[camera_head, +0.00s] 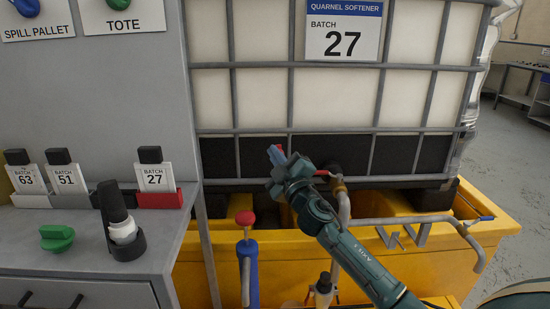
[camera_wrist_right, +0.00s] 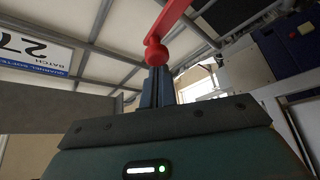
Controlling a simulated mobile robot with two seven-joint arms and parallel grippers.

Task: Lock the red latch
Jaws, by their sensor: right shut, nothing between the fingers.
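My right gripper (camera_head: 277,158) reaches up from the lower right to the front of the caged white tank (camera_head: 330,100). Its fingers are shut with nothing between them. In the right wrist view the shut fingers (camera_wrist_right: 158,86) point up at a red lever with a round knob (camera_wrist_right: 156,52), which looks like the red latch. The knob is right at the fingertips; I cannot tell whether they touch. My left gripper is not in view.
A yellow spill pallet (camera_head: 290,262) stands under the tank. A pipe with a red handle (camera_head: 322,173) is close to my right wrist. A blue upright with a red knob (camera_head: 246,218) stands in front. A grey bench (camera_head: 70,240) with batch tags is at left.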

